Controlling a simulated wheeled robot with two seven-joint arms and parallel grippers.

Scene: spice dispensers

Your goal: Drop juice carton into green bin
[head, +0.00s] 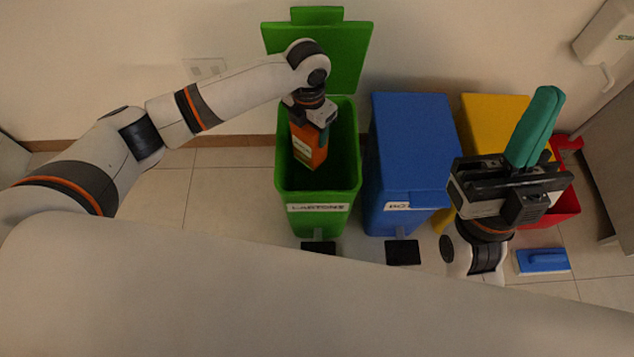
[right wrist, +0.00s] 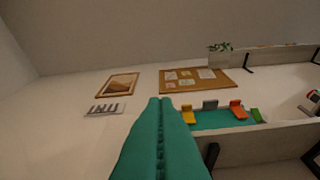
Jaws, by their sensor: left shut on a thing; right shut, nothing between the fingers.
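The juice carton (head: 309,150), orange with a pale label, is at the mouth of the open green bin (head: 347,190). My left gripper (head: 320,128) points down over the bin and is shut on the carton. The carton hangs tilted, seemingly partly inside the opening; its top is hidden by the gripper. The bin's green lid (head: 335,55) stands raised against the wall. My right gripper (head: 540,110) is shut and empty, with teal fingers pointing up at the right; the fingers also fill the lower middle of the right wrist view (right wrist: 162,140).
A closed blue bin (head: 410,140) stands right of the green one. Beyond it are a yellow bin (head: 490,108) and a red bin (head: 565,205), partly behind my right gripper. Black pedals (head: 318,247) lie in front. Tiled floor left of the green bin is clear.

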